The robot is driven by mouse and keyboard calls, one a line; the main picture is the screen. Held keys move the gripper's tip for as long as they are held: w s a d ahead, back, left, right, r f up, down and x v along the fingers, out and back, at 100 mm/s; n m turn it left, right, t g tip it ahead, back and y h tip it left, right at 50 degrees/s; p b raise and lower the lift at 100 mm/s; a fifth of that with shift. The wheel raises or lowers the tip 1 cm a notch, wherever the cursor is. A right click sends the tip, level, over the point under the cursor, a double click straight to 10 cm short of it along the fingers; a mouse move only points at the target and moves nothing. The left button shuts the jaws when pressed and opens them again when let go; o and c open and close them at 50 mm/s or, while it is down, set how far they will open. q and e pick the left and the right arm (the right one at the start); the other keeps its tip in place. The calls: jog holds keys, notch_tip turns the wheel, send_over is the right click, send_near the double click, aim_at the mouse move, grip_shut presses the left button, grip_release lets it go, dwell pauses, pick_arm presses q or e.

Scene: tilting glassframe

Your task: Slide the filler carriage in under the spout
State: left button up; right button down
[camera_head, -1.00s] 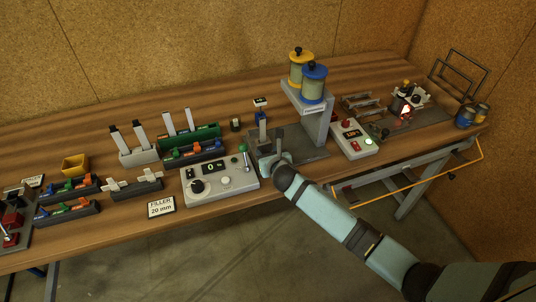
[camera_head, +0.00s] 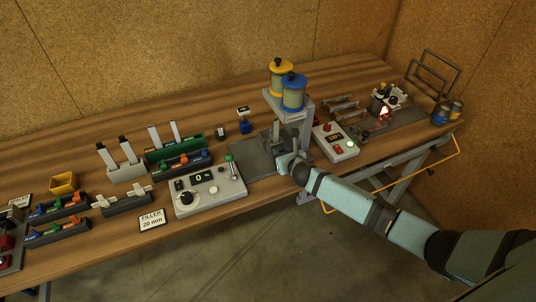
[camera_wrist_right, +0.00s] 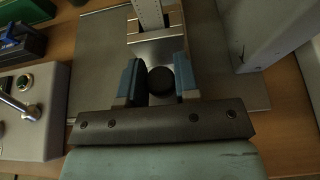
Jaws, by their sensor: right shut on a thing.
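The filler carriage (camera_wrist_right: 158,45) is a grey metal block with a pale upright strip marked with a scale; it sits on the grey base plate (camera_wrist_right: 90,75). My right gripper (camera_wrist_right: 160,82) is shut on its round black knob (camera_wrist_right: 160,81), with a blue-padded finger on each side. In the head view my right gripper (camera_head: 286,158) is at the front of the plate (camera_head: 250,160), just front-left of the grey spout column (camera_head: 304,132). The spout head (camera_head: 283,105) carries a yellow-lidded and a blue-lidded canister. My arm hides part of the carriage and plate. My left gripper is out of view.
A control box with a green-knobbed lever (camera_head: 208,190) stands left of the plate. A second box with a red button (camera_head: 335,142) stands to the right. Coloured part racks (camera_head: 178,162) fill the left side. The table's front edge is close to my arm.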

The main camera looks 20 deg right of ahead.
jog(key=shift+w+d, duration=0.1)
jog(key=shift+d, duration=1.5)
jog(key=c, duration=0.9)
grip_release()
jog(key=shift+d, duration=0.15)
jog(key=v, duration=1.4)
